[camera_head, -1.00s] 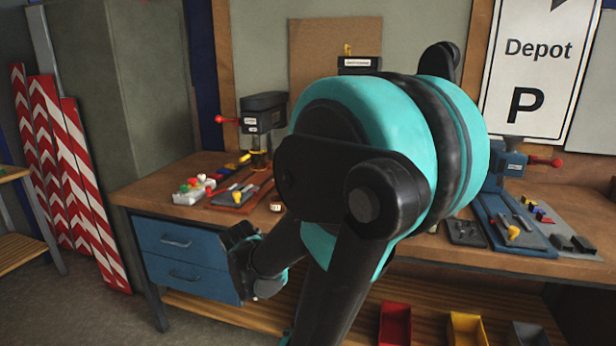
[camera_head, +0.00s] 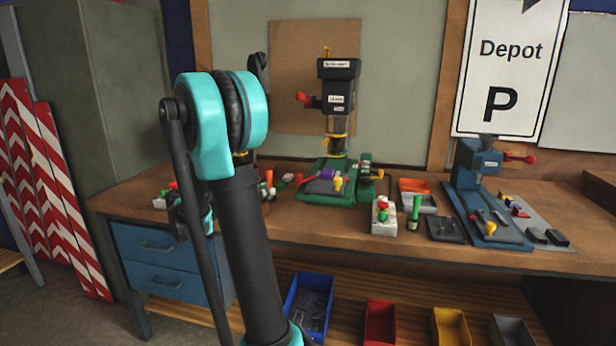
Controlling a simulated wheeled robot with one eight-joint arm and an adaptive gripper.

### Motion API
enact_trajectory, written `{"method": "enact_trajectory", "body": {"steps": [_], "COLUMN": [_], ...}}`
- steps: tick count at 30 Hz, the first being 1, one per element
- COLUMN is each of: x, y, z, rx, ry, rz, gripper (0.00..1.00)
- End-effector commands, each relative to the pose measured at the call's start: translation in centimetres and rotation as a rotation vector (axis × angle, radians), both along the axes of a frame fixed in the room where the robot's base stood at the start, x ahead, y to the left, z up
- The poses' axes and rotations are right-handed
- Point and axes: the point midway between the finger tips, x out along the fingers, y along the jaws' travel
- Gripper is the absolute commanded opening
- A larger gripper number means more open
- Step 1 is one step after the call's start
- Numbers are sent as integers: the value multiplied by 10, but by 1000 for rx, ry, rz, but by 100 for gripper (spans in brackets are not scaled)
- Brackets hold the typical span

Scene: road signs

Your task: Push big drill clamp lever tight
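The biggest drill (camera_head: 338,98), tall and black, stands at the back middle of the bench on a green base (camera_head: 325,196). A yellow-topped lever or knob (camera_head: 338,183) and purple and red parts sit on that base. They are too small to tell which is the clamp lever or how tight it is. My gripper (camera_head: 183,222) is a dark shape at the bench's left front, partly hidden behind my arm. It is well left of the big drill and apart from it. Its fingers cannot be made out.
A smaller blue drill (camera_head: 478,163) stands at the right on a blue base. A white box (camera_head: 384,216), a green-handled tool (camera_head: 415,210) and an orange tray (camera_head: 414,185) stand between the drills. Open bins, including a blue bin (camera_head: 310,306), sit below. My arm hides the left bench.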

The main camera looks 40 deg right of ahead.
Motion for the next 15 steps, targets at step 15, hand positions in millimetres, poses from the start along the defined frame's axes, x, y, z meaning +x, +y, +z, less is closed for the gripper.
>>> {"method": "enact_trajectory", "body": {"steps": [15], "x": [1], "y": [-54], "z": [12], "rx": [-68], "ry": [-64], "rz": [-25], "gripper": [39]}}
